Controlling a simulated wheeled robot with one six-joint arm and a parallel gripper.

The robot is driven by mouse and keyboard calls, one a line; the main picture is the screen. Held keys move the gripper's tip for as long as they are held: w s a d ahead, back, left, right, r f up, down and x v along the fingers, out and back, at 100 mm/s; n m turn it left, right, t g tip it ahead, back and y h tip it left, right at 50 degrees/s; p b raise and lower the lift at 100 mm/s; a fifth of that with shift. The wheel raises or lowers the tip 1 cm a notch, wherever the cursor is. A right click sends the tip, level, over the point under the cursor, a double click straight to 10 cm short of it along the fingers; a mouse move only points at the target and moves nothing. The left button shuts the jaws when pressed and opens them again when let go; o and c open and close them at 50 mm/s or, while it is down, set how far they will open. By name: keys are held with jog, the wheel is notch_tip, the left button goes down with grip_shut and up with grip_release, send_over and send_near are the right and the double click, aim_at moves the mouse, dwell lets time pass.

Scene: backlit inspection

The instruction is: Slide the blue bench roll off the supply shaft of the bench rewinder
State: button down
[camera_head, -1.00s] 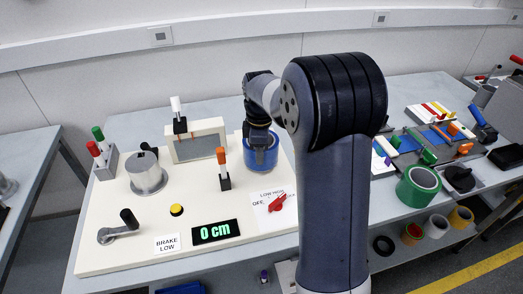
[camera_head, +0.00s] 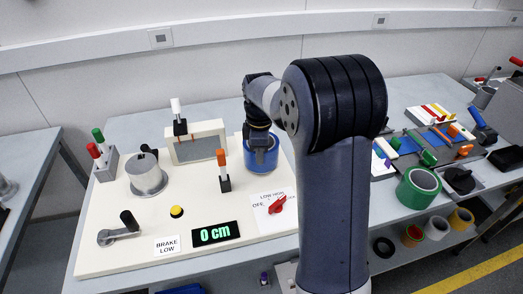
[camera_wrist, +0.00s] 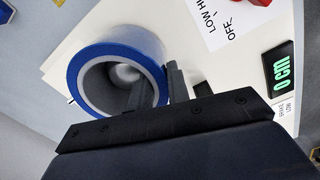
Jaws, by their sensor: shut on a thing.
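The blue bench roll (camera_head: 262,158) sits at the back right of the cream rewinder board (camera_head: 130,245). In the wrist view the blue roll (camera_wrist: 88,62) shows its pale core and dark hollow, with a light round patch inside that may be the shaft. My gripper (camera_wrist: 158,88) is shut on the roll's wall, one finger inside the core and the other against the outside. In the head view my gripper (camera_head: 258,142) comes down on the roll from above. The supply shaft is mostly hidden, and I cannot tell how far the roll is along it.
An orange-topped post (camera_head: 223,170) stands just left of the roll, and a white-topped post (camera_head: 178,115) by the framed panel (camera_head: 197,142). A metal spool (camera_head: 147,178), crank (camera_head: 118,232), red knob (camera_head: 277,204) and display (camera_head: 215,234) reading 0 cm are on the board.

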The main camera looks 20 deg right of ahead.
jog(key=c, duration=2)
grip_release()
grip_shut()
jog(key=shift+r, duration=0.1)
jog(key=shift+r+p, duration=3.25)
jog(key=shift+r, duration=0.55)
